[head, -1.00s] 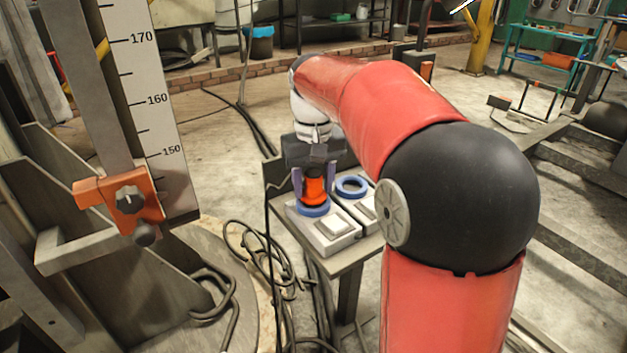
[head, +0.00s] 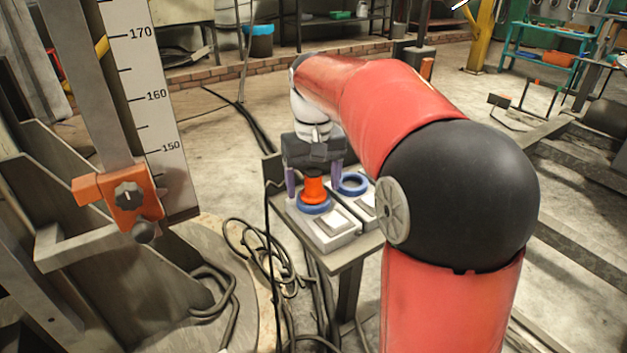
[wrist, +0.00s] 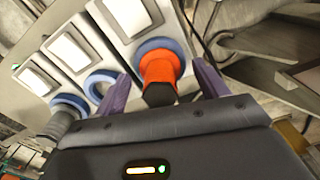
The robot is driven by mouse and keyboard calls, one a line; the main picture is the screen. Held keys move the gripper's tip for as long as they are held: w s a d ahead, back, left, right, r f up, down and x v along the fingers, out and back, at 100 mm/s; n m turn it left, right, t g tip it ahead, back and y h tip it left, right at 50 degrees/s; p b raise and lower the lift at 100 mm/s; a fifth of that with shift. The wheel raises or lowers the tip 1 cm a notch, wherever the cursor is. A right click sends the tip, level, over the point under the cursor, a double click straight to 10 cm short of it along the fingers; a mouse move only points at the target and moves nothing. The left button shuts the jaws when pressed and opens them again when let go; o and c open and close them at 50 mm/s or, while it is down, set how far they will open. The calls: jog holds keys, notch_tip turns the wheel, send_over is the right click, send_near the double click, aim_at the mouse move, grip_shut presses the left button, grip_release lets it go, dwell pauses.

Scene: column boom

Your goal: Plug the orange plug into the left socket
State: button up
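The orange plug (head: 314,187) stands upright in the blue ring of the left socket (head: 315,209) on the small table. In the wrist view the orange plug (wrist: 160,72) sits inside the blue ring (wrist: 158,46) of its white socket block. My gripper (head: 314,183) is above and around the plug, with its purple fingers spread to either side. In the wrist view my gripper (wrist: 165,88) shows clear gaps between both fingers and the plug. How deep the plug sits cannot be told.
An empty socket with a blue ring (head: 352,183) is just right of the plug. The wrist view also shows a grey plug (wrist: 66,122) in a further socket. Loose cables (head: 262,255) lie left of the table (head: 345,257). A column with a scale stands at the left.

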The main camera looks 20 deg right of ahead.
aim_at(313, 171)
notch_tip(313, 171, up, 8)
jog(key=shift+f+p, duration=0.15)
jog(key=shift+p, duration=0.6)
jog(key=shift+s, duration=0.3)
jog(key=s+f+t, duration=0.2)
jog(key=s+f, duration=0.3)
jog(key=s, duration=0.5)
jog(key=s+f+t, duration=0.3)
jog(key=s+f, duration=0.2)
jog(key=s, duration=0.6)
jog(key=shift+s+f+m+t, duration=0.2)
jog(key=shift+m+t, duration=0.1)
jog(key=shift+c, duration=0.4)
